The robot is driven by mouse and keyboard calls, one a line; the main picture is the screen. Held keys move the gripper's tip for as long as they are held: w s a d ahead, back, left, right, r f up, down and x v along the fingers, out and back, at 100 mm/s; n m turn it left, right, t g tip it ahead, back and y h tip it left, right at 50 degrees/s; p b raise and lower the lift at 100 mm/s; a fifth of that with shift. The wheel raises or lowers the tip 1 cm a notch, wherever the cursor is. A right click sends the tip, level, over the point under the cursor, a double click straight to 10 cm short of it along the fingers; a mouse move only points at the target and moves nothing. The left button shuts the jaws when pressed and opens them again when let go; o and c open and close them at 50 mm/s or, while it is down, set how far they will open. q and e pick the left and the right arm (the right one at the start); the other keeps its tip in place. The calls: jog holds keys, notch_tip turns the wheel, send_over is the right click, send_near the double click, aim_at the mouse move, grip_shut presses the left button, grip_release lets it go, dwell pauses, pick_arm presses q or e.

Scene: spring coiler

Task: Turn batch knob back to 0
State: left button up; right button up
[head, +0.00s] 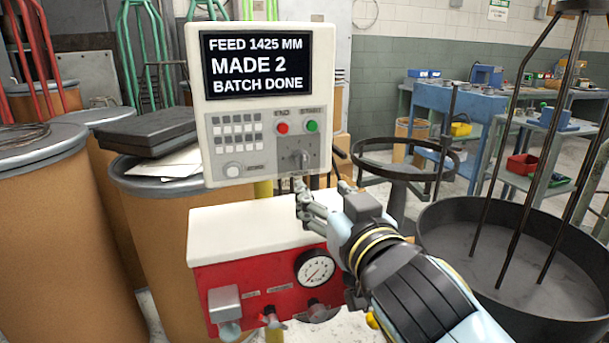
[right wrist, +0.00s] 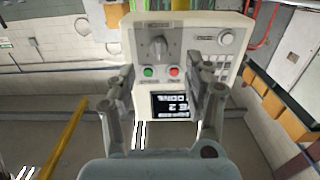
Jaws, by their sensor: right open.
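The control panel (head: 262,105) is a pale box with a dark screen reading "FEED 1425 MM, MADE 2, BATCH DONE". A grey pointer knob (head: 300,158) sits at its lower right, under a red button (head: 282,128) and a green button (head: 312,126). I take it for the batch knob; its markings are too small to read. My right gripper (head: 322,192) is open and empty, just below and in front of the knob. In the right wrist view, the panel appears upside down and the knob (right wrist: 158,46) lies beyond the spread fingers (right wrist: 166,72). My left gripper is not in view.
A round white dial (head: 232,170) is at the panel's lower left. A red machine box with a white top (head: 250,235) and a gauge (head: 315,268) stands below. Brown drums (head: 55,220) are at left. A black ring stand (head: 405,160) and a dark round tub (head: 520,250) are at right.

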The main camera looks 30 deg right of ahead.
aim_at(304, 161)
jog(key=x, duration=0.3)
jog(key=r+x, duration=0.1)
jog(key=x, duration=0.3)
jog(key=p+x, duration=0.1)
jog(key=x, duration=0.2)
jog(key=shift+w+d+r, duration=0.15)
jog(key=shift+w+r, duration=0.05)
jog(key=shift+r, duration=0.2)
grip_shut()
